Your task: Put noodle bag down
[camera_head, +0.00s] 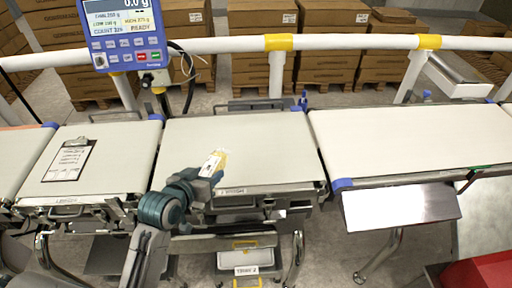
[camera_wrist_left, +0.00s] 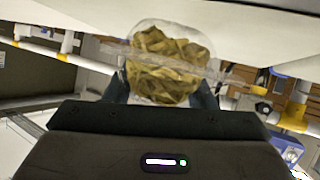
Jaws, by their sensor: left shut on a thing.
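The noodle bag (camera_wrist_left: 168,62) is a clear pouch with yellow-brown noodles, seen large in the left wrist view. In the head view the noodle bag (camera_head: 214,163) looks small, pale and yellow. My left gripper (camera_head: 209,174) is shut on it over the near part of the middle weighing belt (camera_head: 255,135). Whether the bag touches the belt I cannot tell. In the left wrist view the dark gripper body hides the bag's lower edge. My right gripper is not in view.
A clipboard (camera_head: 70,158) lies on the left belt. The right belt (camera_head: 400,140) is bare. A display panel (camera_head: 124,30) reading 0.0 g stands behind, near a white rail (camera_head: 340,42) with yellow joints. A red bin (camera_head: 480,272) is at lower right.

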